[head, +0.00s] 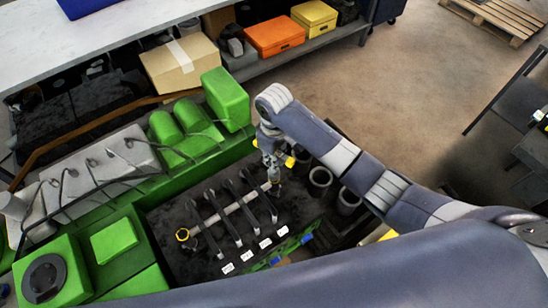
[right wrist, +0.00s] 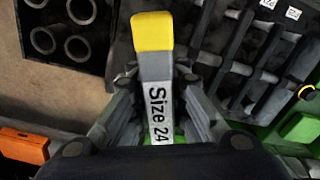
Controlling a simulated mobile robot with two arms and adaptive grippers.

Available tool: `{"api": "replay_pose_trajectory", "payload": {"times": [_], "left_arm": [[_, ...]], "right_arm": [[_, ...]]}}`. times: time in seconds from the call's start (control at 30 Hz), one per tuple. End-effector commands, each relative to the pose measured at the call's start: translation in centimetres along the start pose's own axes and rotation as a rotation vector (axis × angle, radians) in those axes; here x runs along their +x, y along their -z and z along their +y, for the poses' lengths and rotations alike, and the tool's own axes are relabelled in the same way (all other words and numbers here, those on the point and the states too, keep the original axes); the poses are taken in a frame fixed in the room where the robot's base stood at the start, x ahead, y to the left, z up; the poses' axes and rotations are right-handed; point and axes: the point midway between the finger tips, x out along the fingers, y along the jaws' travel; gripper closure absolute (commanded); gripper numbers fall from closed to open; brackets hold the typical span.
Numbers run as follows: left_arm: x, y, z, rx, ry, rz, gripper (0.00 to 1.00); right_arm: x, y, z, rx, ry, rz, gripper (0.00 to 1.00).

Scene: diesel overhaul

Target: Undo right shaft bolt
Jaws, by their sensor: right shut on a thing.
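My right gripper (head: 272,166) is shut on a flat tool with a yellow end, labelled "Size 24" (right wrist: 158,100). In the right wrist view the tool lies between the two fingers (right wrist: 154,78), its yellow end pointing up in the picture. In the head view its yellow end (head: 289,161) shows beside the fingers, above the far edge of the dark tray. I cannot make out the right shaft bolt in either view. My left gripper is not in view.
The dark tray (head: 165,260) carries a pale bar (head: 230,212), several dark arms and white labels. The green engine (head: 130,215) lies left. A cardboard box (head: 180,65) and orange case (head: 274,36) sit behind. Floor at upper right is open.

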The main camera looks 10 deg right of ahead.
Motion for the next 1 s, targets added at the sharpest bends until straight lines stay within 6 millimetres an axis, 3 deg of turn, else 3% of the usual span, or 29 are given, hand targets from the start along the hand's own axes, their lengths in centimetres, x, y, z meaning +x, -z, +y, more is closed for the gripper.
{"api": "replay_pose_trajectory", "payload": {"times": [1.0], "left_arm": [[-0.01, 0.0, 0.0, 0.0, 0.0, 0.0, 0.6]], "right_arm": [[-0.05, -0.03, -0.15, 0.822, 0.001, 0.0, 1.0]]}}
